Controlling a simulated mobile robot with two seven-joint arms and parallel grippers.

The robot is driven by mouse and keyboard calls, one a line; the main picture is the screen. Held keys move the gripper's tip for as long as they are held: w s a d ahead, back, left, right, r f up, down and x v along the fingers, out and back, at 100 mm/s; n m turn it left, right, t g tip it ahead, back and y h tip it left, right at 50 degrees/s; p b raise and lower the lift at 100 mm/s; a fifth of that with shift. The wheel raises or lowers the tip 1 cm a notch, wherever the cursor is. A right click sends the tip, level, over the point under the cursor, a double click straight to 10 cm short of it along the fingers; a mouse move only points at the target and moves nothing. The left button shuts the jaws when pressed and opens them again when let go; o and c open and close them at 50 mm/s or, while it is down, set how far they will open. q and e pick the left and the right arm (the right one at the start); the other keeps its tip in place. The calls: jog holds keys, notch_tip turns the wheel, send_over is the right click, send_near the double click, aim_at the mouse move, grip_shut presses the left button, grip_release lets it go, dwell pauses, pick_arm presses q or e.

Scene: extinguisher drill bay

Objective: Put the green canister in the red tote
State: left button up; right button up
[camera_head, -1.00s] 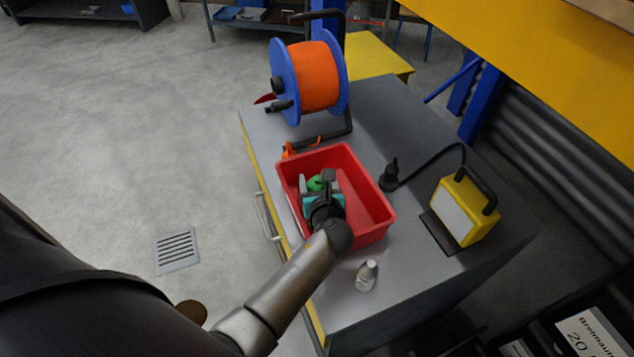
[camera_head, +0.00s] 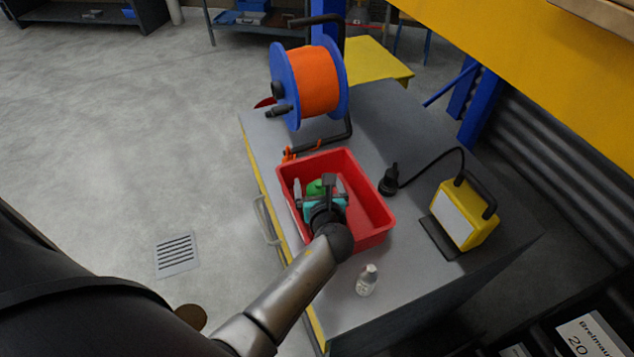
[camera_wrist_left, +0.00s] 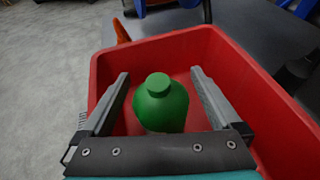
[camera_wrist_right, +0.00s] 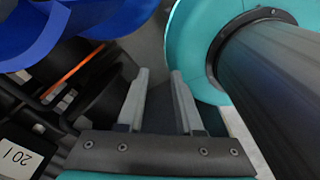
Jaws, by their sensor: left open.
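The green canister (camera_head: 315,188) is inside the red tote (camera_head: 376,205), near its left end, partly hidden by my gripper in the head view. In the left wrist view the canister (camera_wrist_left: 161,106) stands with its cap up, and the tote's red walls (camera_wrist_left: 262,88) surround it. My left gripper (camera_head: 319,186) reaches into the tote with its fingers spread on either side of the canister, with gaps visible. The canister's base is hidden. My right gripper (camera_wrist_right: 159,74) shows only in its own wrist view, its fingers apart with nothing between them.
An orange and blue cable reel (camera_head: 315,80) stands behind the tote on the grey bench (camera_head: 375,115). A yellow lamp (camera_head: 463,214) and a black plug (camera_head: 389,180) are to the right.

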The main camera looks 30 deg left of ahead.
pick_arm(q)
jog(key=p+v, duration=0.2)
jog(key=v, duration=0.9)
jog(key=shift+s+d, duration=0.2)
jog(key=shift+s, duration=0.05)
